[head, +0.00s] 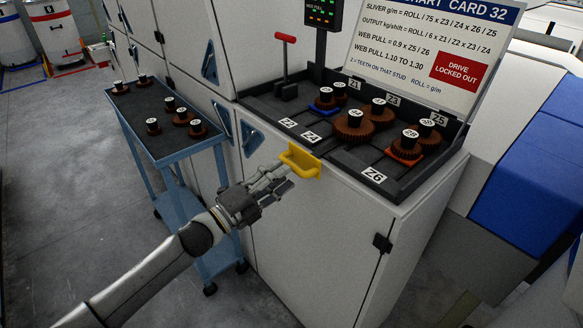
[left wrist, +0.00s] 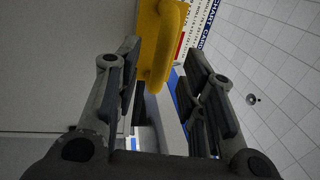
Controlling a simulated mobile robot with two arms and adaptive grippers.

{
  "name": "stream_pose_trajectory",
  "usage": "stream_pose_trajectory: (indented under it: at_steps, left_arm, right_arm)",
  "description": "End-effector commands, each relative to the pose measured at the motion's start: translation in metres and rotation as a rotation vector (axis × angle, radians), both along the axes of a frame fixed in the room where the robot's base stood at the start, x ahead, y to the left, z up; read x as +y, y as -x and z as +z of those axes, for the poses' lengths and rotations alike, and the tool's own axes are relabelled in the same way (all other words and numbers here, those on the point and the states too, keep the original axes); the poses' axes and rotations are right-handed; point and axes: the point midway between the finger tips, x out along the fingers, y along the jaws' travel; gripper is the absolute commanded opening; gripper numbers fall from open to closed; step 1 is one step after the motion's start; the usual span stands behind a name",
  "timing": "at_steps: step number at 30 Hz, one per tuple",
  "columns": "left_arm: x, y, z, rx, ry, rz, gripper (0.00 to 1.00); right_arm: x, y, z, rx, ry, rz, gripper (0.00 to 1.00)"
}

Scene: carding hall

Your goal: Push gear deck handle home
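The yellow gear deck handle (head: 302,162) is on the front edge of the dark gear deck (head: 345,162), on top of the white cabinet. My left gripper (head: 284,174) is at the left of the handle, its fingers pointing toward it. In the left wrist view the handle (left wrist: 160,45) stands at the fingertips, between the lines of the two spread fingers of my left gripper (left wrist: 163,65). The fingers are apart and not closed on the handle. I cannot tell whether they touch it. My right gripper is not in view.
Several brown gears (head: 354,125) sit on the deck among labels such as Z4 and Z6. A red-topped lever (head: 285,65) and a chart board (head: 430,50) reading "DRIVE LOCKED OUT" stand behind. A blue trolley (head: 160,120) with gears is at the left. Open floor lies left of it.

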Motion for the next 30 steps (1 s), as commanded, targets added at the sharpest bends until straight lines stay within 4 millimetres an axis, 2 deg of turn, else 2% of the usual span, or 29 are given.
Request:
stream_pose_trajectory:
  at_steps: [4, 10, 15, 27, 30]
  left_arm:
    - [0.027, 0.019, -0.007, 0.002, -0.001, 0.002, 0.37]
    - [0.048, 0.035, -0.011, 0.001, 0.001, 0.000, 0.37]
    - [0.054, 0.039, -0.011, -0.001, 0.002, -0.001, 0.37]
    - [0.054, 0.039, -0.011, -0.001, 0.002, -0.001, 0.37]
    - [0.057, 0.036, -0.019, 0.022, 0.007, 0.013, 0.37]
  right_arm:
    - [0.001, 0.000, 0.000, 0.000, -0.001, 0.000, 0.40]
    - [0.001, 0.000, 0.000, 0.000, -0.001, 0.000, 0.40]
    - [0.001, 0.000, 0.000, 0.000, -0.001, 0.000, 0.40]
    - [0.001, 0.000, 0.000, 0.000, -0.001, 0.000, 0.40]
    - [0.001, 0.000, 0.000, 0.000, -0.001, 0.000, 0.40]
